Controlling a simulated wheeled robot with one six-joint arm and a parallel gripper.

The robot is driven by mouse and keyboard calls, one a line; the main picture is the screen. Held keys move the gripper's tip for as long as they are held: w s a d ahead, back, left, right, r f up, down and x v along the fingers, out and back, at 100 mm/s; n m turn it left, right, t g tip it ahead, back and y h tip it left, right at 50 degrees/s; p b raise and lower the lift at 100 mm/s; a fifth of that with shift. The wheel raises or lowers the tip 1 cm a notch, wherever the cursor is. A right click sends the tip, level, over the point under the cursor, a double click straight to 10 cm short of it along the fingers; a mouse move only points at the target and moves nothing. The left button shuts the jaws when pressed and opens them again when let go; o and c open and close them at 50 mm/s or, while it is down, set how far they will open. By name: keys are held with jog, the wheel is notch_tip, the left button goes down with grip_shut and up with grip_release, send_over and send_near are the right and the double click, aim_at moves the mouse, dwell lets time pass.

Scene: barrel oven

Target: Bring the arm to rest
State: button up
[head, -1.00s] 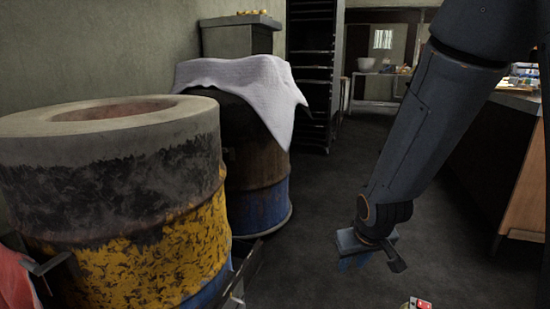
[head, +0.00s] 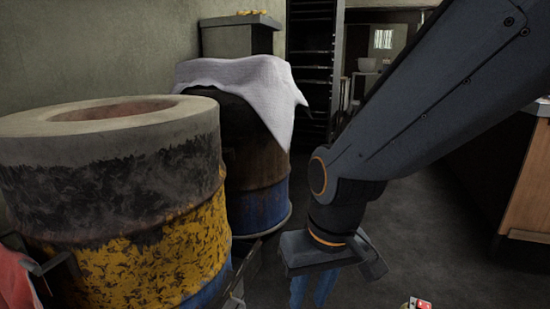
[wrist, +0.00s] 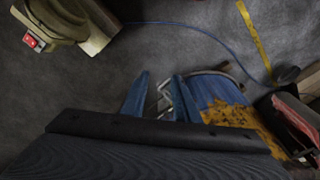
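My gripper (head: 312,290) hangs from my arm in the lower middle of the head view, pointing down at the floor, to the right of the barrels. In the wrist view its two blue fingers (wrist: 160,78) stand apart with nothing held between them, so it is open and empty. The yellow, black and blue barrel oven (head: 130,220) stands at the left of the head view. Its blue and yellow side also shows in the wrist view (wrist: 228,103), to the right of the fingers.
A second barrel (head: 262,190) with a white cloth (head: 240,82) over it stands behind. A wooden-sided counter (head: 528,195) is at the right. A machine with a red switch (wrist: 34,41) is at the upper left of the wrist view. Grey floor (head: 430,220) lies open between.

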jog(key=s+a+r+n+g, duration=0.1)
jog(key=s+a+r+n, duration=0.25)
jog(key=s+a, duration=0.45)
jog(key=d+r+m+p, duration=0.3)
jog(key=d+r+p, duration=0.7)
jog(key=p, duration=0.8)
jog(key=s+d+r+m+h+p, duration=0.1)
jog(key=d+r+m+p, duration=0.3)
jog(key=d+r+p, duration=0.7)
notch_tip(320, 180, up, 6)
jog(key=p, duration=0.7)
jog(key=shift+d+r, duration=0.15)
jog(key=shift+r, duration=0.1)
